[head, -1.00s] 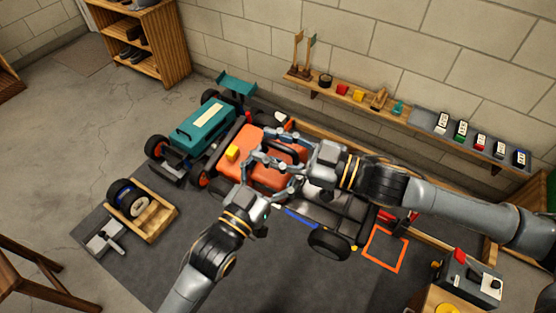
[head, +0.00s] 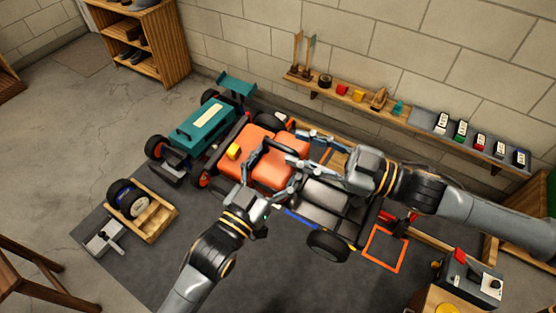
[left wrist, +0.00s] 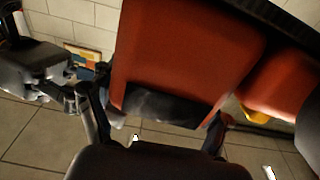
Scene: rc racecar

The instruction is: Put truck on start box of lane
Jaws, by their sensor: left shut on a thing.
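The truck (head: 270,137) has an orange body and a dark grey rear bed with black bars. It stands on the dark mat, with a black wheel (head: 328,245) at its near right. My left gripper (head: 274,165) reaches over its near side and is shut on it; the exact grip point is partly hidden. The left wrist view shows its orange panels (left wrist: 180,55) very close. My right gripper (head: 303,149) has its fingers spread over the orange body's right part, and seems to hold nothing. An orange square outline (head: 384,248), likely the start box, lies on the mat right of the truck.
A teal buggy (head: 205,125) stands close on the truck's left. A wooden crate (head: 152,218) with a wheel lies at the front left. A control box with a red part (head: 470,280) stands at the lower right. A wall shelf (head: 345,97) runs behind. Mat in front is clear.

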